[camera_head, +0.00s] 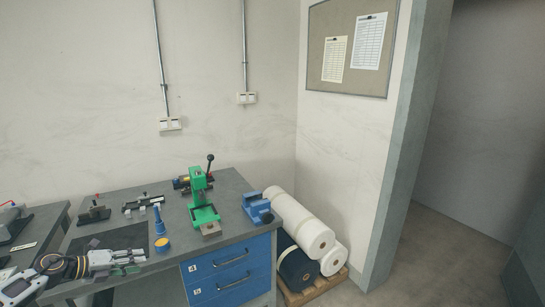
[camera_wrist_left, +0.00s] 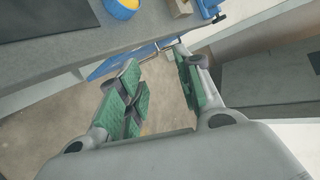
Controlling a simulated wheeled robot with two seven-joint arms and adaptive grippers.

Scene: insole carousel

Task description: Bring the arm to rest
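My left arm comes in from the left in the head view. Its gripper (camera_head: 138,258) is in front of the workbench (camera_head: 235,185), near the bench's front edge and left of the blue drawers (camera_head: 228,272). In the left wrist view the two green-padded fingers of the left gripper (camera_wrist_left: 160,92) stand apart. Nothing is between them; the floor and the bench front show beyond. My right gripper is in neither view.
The bench holds a green press (camera_head: 203,205), a blue vise (camera_head: 257,206), a blue-and-yellow item (camera_head: 162,244) and a dark mat (camera_head: 110,240). White and dark rolls (camera_head: 300,225) lie on a pallet at right. Open floor (camera_head: 440,255) lies further right.

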